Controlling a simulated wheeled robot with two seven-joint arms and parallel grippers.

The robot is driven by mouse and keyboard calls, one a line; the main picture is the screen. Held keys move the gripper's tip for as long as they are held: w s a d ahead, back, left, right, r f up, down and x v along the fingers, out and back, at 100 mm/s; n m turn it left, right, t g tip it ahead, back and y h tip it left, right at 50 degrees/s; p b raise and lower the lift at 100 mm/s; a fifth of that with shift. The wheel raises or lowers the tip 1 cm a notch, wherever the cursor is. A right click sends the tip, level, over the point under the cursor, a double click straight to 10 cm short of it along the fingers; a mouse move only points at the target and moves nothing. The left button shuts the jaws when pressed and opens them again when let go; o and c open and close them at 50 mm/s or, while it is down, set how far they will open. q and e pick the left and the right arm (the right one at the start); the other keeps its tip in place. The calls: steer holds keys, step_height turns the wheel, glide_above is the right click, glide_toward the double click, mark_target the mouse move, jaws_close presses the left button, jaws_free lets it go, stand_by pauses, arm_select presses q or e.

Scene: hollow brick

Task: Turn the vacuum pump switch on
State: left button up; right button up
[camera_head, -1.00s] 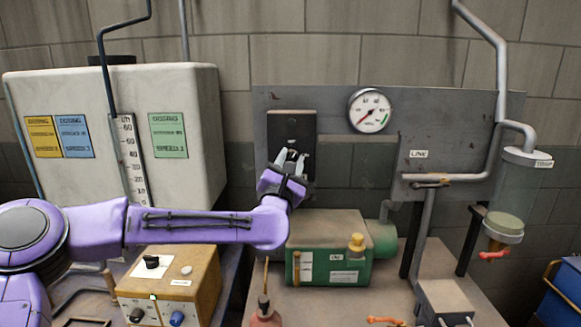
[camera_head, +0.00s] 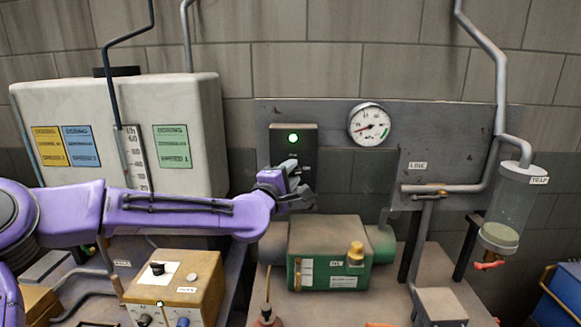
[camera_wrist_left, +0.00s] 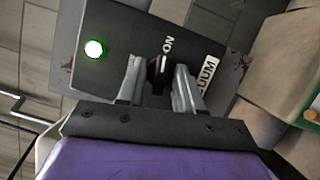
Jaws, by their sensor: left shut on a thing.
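The vacuum pump switch box (camera_head: 308,134) is a dark box on the grey wall panel, with a lit green lamp (camera_head: 293,138). In the left wrist view the box (camera_wrist_left: 130,28) shows the lit lamp (camera_wrist_left: 94,48), an "ON" mark and a partly covered label ending in "UUM". My left gripper (camera_head: 296,172) is at the lower part of the box. In the wrist view its fingers (camera_wrist_left: 159,80) are shut on the black switch knob (camera_wrist_left: 158,72), whose white line points towards "ON". My right gripper is not in view.
A round gauge (camera_head: 370,124) sits right of the box. The green pump (camera_head: 328,252) stands below it. A clear trap (camera_head: 513,205) hangs at right. A tan control box (camera_head: 178,285) and a white tank (camera_head: 190,105) are at left.

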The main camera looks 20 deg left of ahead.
arm_select(q)
steer(key=shift+r+m+g+p, duration=0.15)
steer(key=shift+m+g+p, duration=0.15)
steer(key=shift+m+p, duration=0.55)
steer(key=o, duration=1)
steer(key=s+a+b, duration=0.1)
steer(key=s+b, duration=0.3)
steer(key=s, duration=0.6)
steer(key=shift+s+a, duration=0.15)
steer(key=shift+s, duration=0.05)
